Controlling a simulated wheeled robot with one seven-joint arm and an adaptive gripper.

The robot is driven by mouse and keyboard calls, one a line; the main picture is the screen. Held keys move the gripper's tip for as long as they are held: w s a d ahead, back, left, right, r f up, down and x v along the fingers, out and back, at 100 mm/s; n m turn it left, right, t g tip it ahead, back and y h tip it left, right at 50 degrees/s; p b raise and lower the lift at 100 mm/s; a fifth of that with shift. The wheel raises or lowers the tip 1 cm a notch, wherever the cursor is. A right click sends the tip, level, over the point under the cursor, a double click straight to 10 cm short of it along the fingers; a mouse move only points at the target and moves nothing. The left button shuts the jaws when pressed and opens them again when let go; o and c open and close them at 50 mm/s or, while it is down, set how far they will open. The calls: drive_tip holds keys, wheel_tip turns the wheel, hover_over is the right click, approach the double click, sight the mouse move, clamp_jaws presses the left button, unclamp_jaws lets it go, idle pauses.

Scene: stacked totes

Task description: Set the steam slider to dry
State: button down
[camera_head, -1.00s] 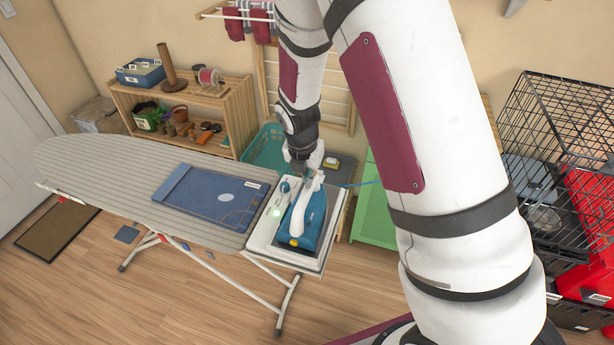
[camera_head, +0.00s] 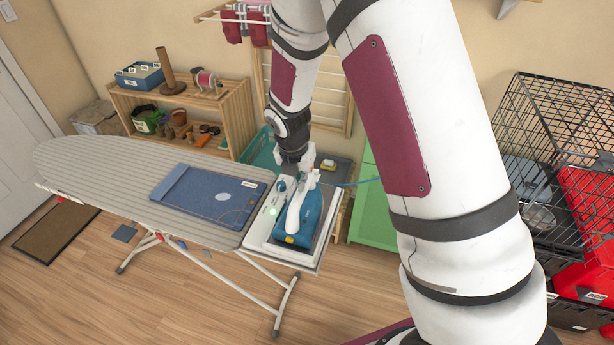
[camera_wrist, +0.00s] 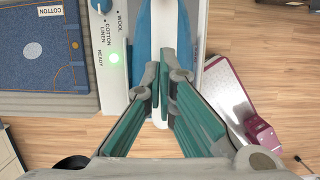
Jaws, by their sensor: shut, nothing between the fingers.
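A blue and white iron (camera_head: 313,222) lies on the white rest at the right end of the ironing board. In the wrist view its blue body (camera_wrist: 138,42) and white handle show at the top, partly behind my fingers. My gripper (camera_head: 298,176) is over the back of the iron, pointing down. In the wrist view its teal-padded fingers (camera_wrist: 164,88) are together and hold nothing; I cannot tell whether they touch the iron. I cannot make out the steam slider. Beside the iron is a white panel (camera_wrist: 113,85) marked WOOL, COTTON, LINEN and READY, with a dial and a lit green lamp.
Folded blue denim (camera_head: 205,197) tagged COTTON lies on the ironing board (camera_head: 100,165), left of the iron. A blue cord (camera_head: 357,184) runs right from the iron. A green cabinet (camera_head: 372,215) and teal basket (camera_head: 262,150) stand behind. A wire cage (camera_head: 560,140) is at right.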

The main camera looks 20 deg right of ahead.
drive_tip(key=b+v, duration=0.1)
drive_tip(key=v, duration=0.9)
drive_tip(key=s+d+r+m+t, duration=0.2)
drive_tip(key=s+d+r+m, duration=0.2)
drive_tip(key=s+r+m, duration=0.9)
drive_tip(key=s+r+m+t+y, duration=0.1)
drive_tip(key=s+r+m, duration=0.5)
drive_tip(key=s+m, duration=0.5)
drive_tip(key=m, duration=0.4)
drive_tip(key=shift+r+m+y, duration=0.25)
drive_tip(key=shift+m+y, duration=0.05)
drive_tip(key=shift+m, duration=0.1)
